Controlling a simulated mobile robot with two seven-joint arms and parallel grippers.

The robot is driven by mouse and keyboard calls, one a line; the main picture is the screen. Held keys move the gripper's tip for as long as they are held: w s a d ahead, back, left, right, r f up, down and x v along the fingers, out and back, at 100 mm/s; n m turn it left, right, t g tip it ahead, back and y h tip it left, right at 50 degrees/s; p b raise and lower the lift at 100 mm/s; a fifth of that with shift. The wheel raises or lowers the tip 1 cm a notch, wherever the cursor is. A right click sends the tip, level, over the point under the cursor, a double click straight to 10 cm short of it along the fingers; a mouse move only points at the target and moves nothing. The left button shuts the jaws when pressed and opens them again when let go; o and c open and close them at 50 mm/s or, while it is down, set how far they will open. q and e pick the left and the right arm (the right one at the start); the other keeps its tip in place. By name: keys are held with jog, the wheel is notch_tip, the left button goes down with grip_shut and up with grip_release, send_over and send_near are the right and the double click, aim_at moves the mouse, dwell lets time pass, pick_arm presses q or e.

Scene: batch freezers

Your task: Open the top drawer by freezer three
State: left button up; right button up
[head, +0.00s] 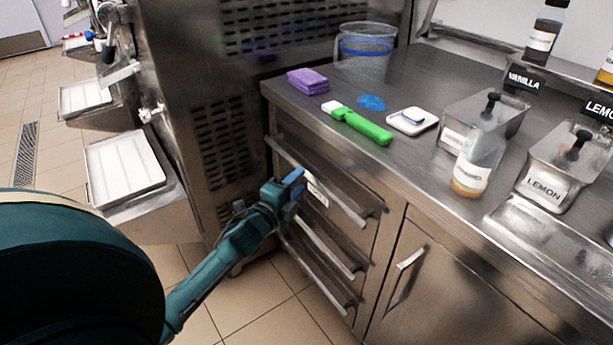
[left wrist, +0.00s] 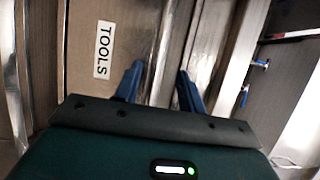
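The top drawer (head: 352,190) is the uppermost of a stack of steel drawers under the counter, beside the freezer. It looks shut. Its long bar handle (head: 346,206) runs across the front. A white label (head: 317,190) is partly hidden by my gripper in the head view; the left wrist view shows that the label (left wrist: 104,49) reads TOOLS. My left gripper (head: 296,184) is at the left part of this drawer's front, close to the handle. In the left wrist view its two blue fingers (left wrist: 158,88) are apart. I cannot tell whether they touch the handle. My right gripper is not in view.
The freezer (head: 225,110) stands left of the drawers. The steel counter (head: 425,75) holds purple sponges (head: 307,81), a green-handled tool (head: 362,126), a small scale (head: 412,120), a clear jug (head: 364,48) and topping containers. A cupboard door (head: 435,285) is to the right. Tiled floor lies below.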

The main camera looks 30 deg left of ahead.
aim_at(305, 176)
pick_arm(q)
jog(key=shift+w, duration=2.35)
grip_shut()
